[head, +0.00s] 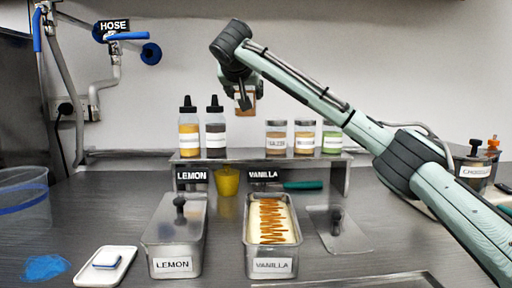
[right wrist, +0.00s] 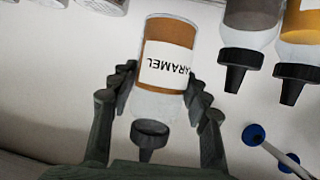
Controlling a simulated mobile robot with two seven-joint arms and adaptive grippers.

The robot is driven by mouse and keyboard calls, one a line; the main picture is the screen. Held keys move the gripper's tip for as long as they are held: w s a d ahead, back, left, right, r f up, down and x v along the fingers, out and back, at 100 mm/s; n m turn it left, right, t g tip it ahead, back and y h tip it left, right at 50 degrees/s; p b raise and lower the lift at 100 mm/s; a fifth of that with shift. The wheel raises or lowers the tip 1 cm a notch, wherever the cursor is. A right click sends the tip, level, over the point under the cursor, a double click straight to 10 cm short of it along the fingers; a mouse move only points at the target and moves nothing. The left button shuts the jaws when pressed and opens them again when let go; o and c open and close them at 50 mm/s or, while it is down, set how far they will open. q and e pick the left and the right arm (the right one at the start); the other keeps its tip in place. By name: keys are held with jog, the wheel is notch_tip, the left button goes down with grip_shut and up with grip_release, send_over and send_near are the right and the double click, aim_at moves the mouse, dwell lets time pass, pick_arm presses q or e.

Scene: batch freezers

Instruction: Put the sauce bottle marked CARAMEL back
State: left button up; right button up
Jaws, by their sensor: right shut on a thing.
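The caramel bottle (right wrist: 170,55) has brown contents, a dark nozzle cap and a white label, partly covered, reading ARAMEL. My right gripper (right wrist: 160,90) is shut on it, one finger on each side. In the head view my right gripper (head: 243,98) is high above the shelf (head: 240,157), and a bit of the bottle (head: 259,103) shows behind it. On the shelf's left stand a yellow sauce bottle (head: 189,130) and a dark sauce bottle (head: 215,130). The shelf is bare between the dark bottle and the jars. My left gripper is not in view.
Several lidded jars (head: 304,138) stand on the shelf's right. Below are the closed LEMON tub (head: 174,238) and the open VANILLA tub (head: 272,266), with brown zigzag sauce on its contents. A lid (head: 352,243) lies beside it. A hose (head: 60,75) hangs at left.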

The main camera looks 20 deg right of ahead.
aim_at(246, 114)
notch_tip(246, 114, down, 6)
jog(key=shift+r, duration=0.25)
notch_tip(246, 114, down, 4)
jog(key=shift+d+r+p, duration=0.1)
jog(key=shift+r+p, duration=0.1)
jog(key=shift+p, duration=0.15)
jog(key=shift+f, duration=0.35)
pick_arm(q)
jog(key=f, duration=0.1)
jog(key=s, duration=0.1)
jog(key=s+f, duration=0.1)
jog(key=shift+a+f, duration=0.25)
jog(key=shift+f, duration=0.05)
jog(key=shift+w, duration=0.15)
